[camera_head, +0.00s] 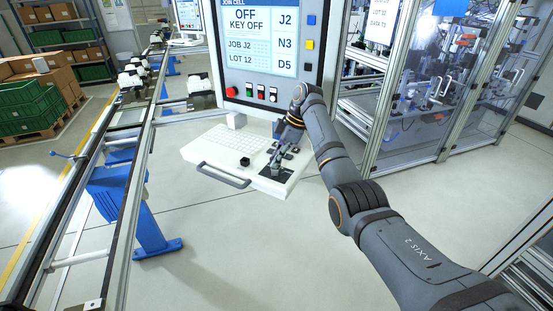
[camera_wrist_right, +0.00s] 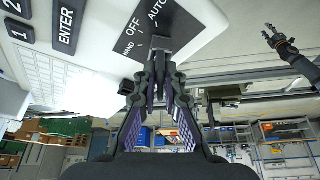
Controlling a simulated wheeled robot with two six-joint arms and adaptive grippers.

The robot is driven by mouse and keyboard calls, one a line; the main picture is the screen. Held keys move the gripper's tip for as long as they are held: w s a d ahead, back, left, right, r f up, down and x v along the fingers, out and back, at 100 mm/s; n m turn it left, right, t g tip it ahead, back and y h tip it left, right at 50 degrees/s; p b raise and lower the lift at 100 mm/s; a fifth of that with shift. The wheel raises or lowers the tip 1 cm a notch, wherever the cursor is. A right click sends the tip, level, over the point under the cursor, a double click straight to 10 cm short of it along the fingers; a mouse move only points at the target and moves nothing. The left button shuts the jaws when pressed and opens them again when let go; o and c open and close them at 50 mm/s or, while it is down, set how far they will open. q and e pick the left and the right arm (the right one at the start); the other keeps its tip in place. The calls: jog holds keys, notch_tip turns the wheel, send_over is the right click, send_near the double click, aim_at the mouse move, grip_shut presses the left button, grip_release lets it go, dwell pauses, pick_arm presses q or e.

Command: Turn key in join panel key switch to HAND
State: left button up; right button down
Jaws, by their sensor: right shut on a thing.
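The key switch has a dark plate (camera_wrist_right: 170,22) marked HAND, OFF and AUTO on the white console (camera_head: 224,157). My right gripper (camera_head: 274,166) is at this switch, and in the right wrist view (camera_wrist_right: 160,62) its fingers are closed on the key (camera_wrist_right: 163,42). The fingers hide most of the key, so its exact angle is hard to tell. The join cell screen (camera_head: 258,38) reads OFF and KEY OFF. My left gripper (camera_wrist_right: 269,34) shows at the upper right of the right wrist view, empty with its fingers apart, away from the console.
A keyboard (camera_head: 236,138) and a small black knob (camera_head: 244,162) are on the console, with a grey handle (camera_head: 223,176) along its front. A conveyor rail (camera_head: 137,170) runs at left. A glazed machine cell (camera_head: 440,90) stands at right. Floor in front is open.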

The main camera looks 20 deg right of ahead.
jog(key=shift+n+g, duration=0.3)
jog(key=shift+n, duration=0.3)
jog(key=c, duration=1.9)
grip_release()
jog(key=shift+n, duration=0.3)
jog(key=o, duration=0.5)
jog(key=shift+o, duration=0.5)
jog(key=o, duration=0.4)
jog(key=shift+r, duration=3.5)
